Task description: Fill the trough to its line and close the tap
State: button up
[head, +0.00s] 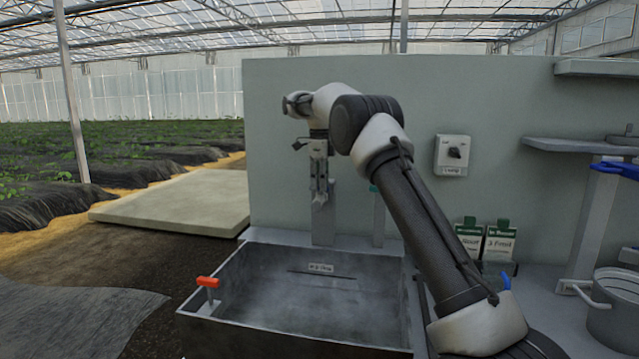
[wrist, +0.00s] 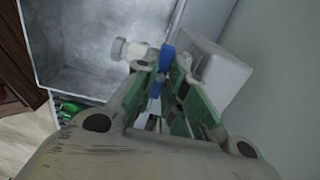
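The grey metal trough (head: 225,275) stands low in front of the wall. A small label (head: 320,268) with a dark line sits on its inner back wall. I see no clear water surface or stream. My gripper (head: 320,190) points down at the pale post (head: 323,222) behind the trough. In the wrist view the tap's blue handle (wrist: 167,57) lies between the green-padded fingers of my gripper (wrist: 164,75). The gap is narrow, and I cannot tell whether both pads touch the handle. The tap's pale metal fitting (wrist: 130,50) shows beside it. The trough also shows in the wrist view (wrist: 177,15).
A red-handled fitting (head: 208,283) stands at the trough's left rim. A switch box (head: 453,155) is on the wall. Two sign cards (head: 484,243) stand right of my arm, with a metal pot (head: 613,310) at far right. Shelves (head: 580,146) jut out at right.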

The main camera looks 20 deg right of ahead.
jog(key=shift+n, duration=0.4)
grip_shut()
jog(key=n, duration=0.5)
jog(key=shift+n, duration=0.3)
jog(key=n, duration=0.6)
jog(key=shift+n, duration=0.3)
jog(key=o, duration=0.7)
grip_release()
jog(key=shift+r, duration=3.75)
